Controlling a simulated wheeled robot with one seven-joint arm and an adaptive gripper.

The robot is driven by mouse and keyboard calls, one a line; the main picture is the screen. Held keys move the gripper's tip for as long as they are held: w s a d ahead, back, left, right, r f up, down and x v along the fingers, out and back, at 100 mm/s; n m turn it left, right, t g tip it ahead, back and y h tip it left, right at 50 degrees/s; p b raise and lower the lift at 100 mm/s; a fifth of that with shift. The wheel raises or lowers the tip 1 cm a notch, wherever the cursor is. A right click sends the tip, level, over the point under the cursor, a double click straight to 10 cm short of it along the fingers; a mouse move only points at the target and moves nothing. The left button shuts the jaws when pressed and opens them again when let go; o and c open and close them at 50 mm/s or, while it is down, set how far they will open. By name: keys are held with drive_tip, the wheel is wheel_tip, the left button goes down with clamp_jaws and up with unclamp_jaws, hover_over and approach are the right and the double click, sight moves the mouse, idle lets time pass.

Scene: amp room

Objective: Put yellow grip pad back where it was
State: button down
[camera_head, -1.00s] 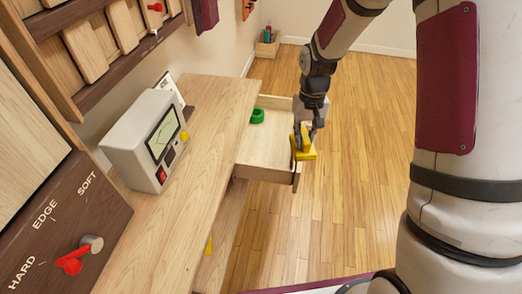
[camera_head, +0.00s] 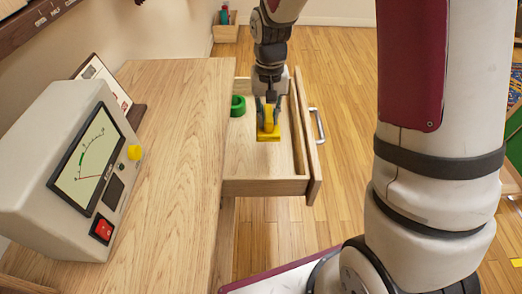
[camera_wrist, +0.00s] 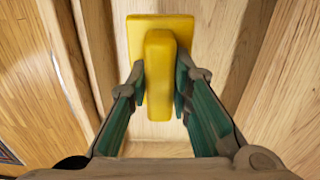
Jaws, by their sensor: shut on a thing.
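The yellow grip pad (camera_head: 268,136) has a flat plate and a raised handle. In the wrist view the yellow grip pad (camera_wrist: 160,70) is held by its handle between both fingers. My gripper (camera_head: 268,115) is shut on it, over the open wooden drawer (camera_head: 262,186). In the wrist view my gripper (camera_wrist: 160,90) has its green-lined fingers on either side of the handle. I cannot tell whether the plate touches the drawer floor. A green ring (camera_head: 237,106) lies in the drawer, left of the pad.
The drawer's handle (camera_head: 317,125) is on its right front. The wooden bench (camera_head: 175,130) carries a grey meter (camera_head: 70,160) with a yellow knob and red switch, and a framed card (camera_head: 104,85). A small wooden box (camera_head: 225,33) stands on the floor behind. Open floor lies right of the drawer.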

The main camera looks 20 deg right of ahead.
drive_tip(key=shift+w+f+b, duration=0.4)
drive_tip(key=shift+w+f, duration=0.1)
drive_tip(key=shift+f, duration=0.1)
wheel_tip(320, 180, down, 10)
drive_tip(key=shift+r+b, duration=0.15)
drive_tip(key=shift+b, duration=1.1)
drive_tip(key=shift+f, duration=0.2)
drive_tip(key=c, duration=1.4)
unclamp_jaws()
drive_tip(key=shift+c, duration=0.2)
